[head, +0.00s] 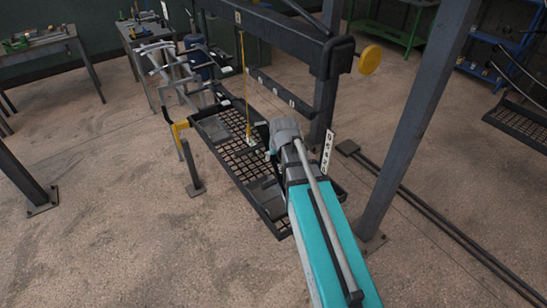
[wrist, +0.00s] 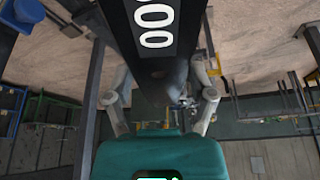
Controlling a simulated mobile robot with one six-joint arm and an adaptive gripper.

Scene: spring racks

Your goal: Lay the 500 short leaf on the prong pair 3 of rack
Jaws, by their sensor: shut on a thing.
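In the wrist view my gripper (wrist: 160,88) has its two pale fingers on either side of a dark leaf. It is shut on this 500 short leaf (wrist: 118,12), whose white label shows "00" with the rest cut off at the top edge. The leaf extends from between the fingers towards the top of the picture. In the head view my grey wrist covers the fingers, and I cannot clearly make out the leaf. The dark rack (head: 285,36) stands just beyond my wrist, with small number plates on its beams. I cannot tell which prongs are pair 3.
A black mesh tray (head: 222,150) lies low beneath and left of my wrist. A thick steel column (head: 415,120) stands close to the right of my arm. Workbenches (head: 40,42) are at the back left.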

